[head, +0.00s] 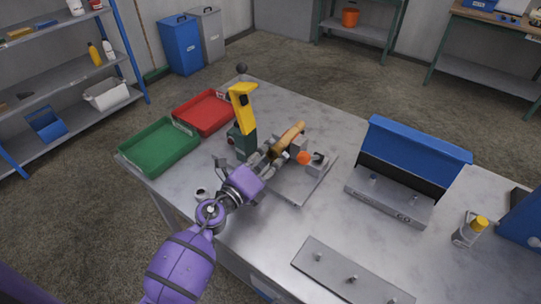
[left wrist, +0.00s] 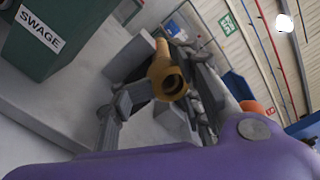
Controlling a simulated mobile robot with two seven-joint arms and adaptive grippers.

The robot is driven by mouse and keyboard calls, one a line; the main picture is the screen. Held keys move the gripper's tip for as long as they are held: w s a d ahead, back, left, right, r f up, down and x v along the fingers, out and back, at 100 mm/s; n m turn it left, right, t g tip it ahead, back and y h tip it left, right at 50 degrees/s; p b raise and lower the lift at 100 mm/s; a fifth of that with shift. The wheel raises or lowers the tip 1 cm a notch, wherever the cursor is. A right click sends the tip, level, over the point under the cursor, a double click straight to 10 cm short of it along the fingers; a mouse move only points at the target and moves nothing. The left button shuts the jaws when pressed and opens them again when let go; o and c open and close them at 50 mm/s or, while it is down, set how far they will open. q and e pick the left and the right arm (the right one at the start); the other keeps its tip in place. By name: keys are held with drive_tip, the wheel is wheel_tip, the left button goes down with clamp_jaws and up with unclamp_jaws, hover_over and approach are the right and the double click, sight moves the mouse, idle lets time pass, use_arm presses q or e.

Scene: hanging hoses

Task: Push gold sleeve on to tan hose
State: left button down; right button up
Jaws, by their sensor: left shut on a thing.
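My left gripper (head: 272,153) reaches in over the table and is shut on the gold sleeve (head: 279,149). In the left wrist view the gold sleeve (left wrist: 168,78) lies between the two fingers (left wrist: 160,100), its dark open bore facing the camera. The tan hose (head: 292,133) extends beyond the sleeve, roughly in line with it, near a grey block on a grey plate. The sleeve hides the hose's near end, so I cannot tell how far it sits over the hose. My right gripper is not in view.
A green swage press (head: 242,141) with a yellow lever (head: 243,95) stands close left of the gripper. An orange knob (head: 303,158) is close on the right. Green (head: 158,148) and red (head: 205,112) trays lie left; a blue-backed stand (head: 415,147) is right.

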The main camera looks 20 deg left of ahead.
use_arm(q)
drive_tip(key=shift+w+d+r, duration=0.25)
drive_tip(key=shift+w+r, duration=0.2)
drive_tip(key=shift+r, duration=0.15)
idle(0.7)
drive_tip(key=shift+s+a+f, duration=0.1)
drive_tip(key=shift+s+f, duration=0.1)
drive_tip(key=shift+s, duration=0.1)
drive_tip(key=shift+s+a, duration=0.1)
drive_tip(key=shift+s, duration=0.2)
drive_tip(key=shift+f+v, duration=0.15)
drive_tip(key=shift+v, duration=0.85)
drive_tip(key=shift+f+v, duration=0.1)
drive_tip(key=shift+v, duration=0.9)
drive_tip(key=shift+a, duration=0.1)
drive_tip(key=shift+f, duration=0.1)
